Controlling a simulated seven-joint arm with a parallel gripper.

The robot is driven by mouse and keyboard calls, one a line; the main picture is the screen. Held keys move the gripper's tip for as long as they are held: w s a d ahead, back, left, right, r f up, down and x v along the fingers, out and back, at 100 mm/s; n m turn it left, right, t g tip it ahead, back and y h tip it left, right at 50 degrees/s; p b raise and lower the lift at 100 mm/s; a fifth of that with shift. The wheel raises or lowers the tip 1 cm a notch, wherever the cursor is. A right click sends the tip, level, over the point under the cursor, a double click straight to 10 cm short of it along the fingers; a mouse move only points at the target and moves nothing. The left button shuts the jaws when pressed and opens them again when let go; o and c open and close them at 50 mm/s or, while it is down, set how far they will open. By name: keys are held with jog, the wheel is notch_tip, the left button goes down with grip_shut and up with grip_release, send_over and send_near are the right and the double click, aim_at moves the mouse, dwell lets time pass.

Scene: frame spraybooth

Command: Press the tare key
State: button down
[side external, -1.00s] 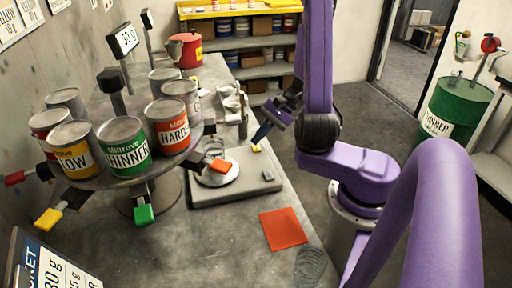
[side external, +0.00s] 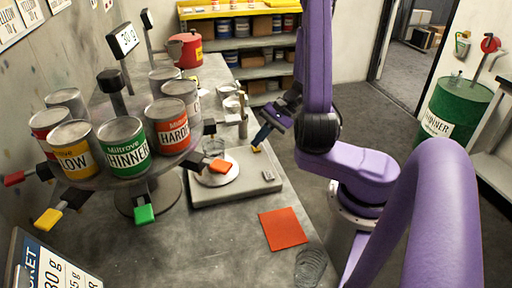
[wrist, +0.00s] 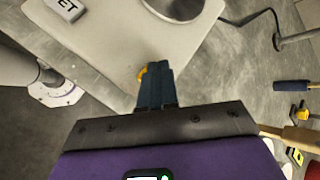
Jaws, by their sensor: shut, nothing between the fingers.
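The flat grey scale (side external: 235,189) lies on the bench with a round pan (side external: 217,175) on it. A small grey key (side external: 268,175) sits near its right corner; in the wrist view this key (wrist: 66,8) shows the letters "ET". A small yellow piece (side external: 256,149) is at the scale's far right edge, right by my fingertips; it also shows beside them in the wrist view (wrist: 142,73), mostly hidden. I cannot tell whether it is a key or whether I touch it. My gripper (side external: 259,142) is shut and empty, pointing down at that edge.
A display (side external: 123,40) stands behind. An orange-red sheet (side external: 283,229) lies on the bench in front. A green drum (side external: 456,110) stands at right.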

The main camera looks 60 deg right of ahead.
aim_at(259, 147)
jog(key=shift+f, duration=0.2)
jog(key=shift+r, duration=0.1)
dwell(0.4)
jog(key=shift+r, duration=0.75)
jog(key=shift+r, duration=2.5)
